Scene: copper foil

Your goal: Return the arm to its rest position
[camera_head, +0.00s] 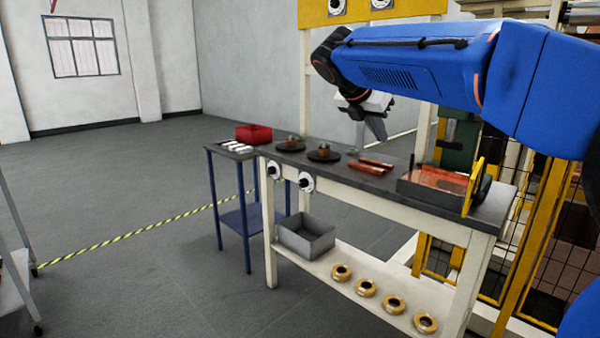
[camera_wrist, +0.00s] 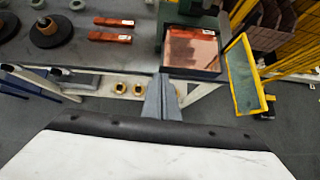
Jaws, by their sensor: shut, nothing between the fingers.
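My gripper (camera_head: 376,126) hangs from the end of my blue arm, above and behind the workbench in the head view. In the wrist view my gripper (camera_wrist: 169,84) shows as two grey fingers pressed together, pointing toward the bench's front edge. The fingers are shut and hold nothing. My arm reaches in from the right of the head view and stays raised clear of the bench top.
The workbench (camera_head: 345,173) carries copper bars (camera_head: 376,163), round black stands (camera_head: 323,155) and a tray with copper sheet (camera_head: 440,179). A grey bin (camera_head: 306,237) and several brass rings sit on its lower shelf. A red bin (camera_head: 253,133) stands on a small blue table. Open floor lies left.

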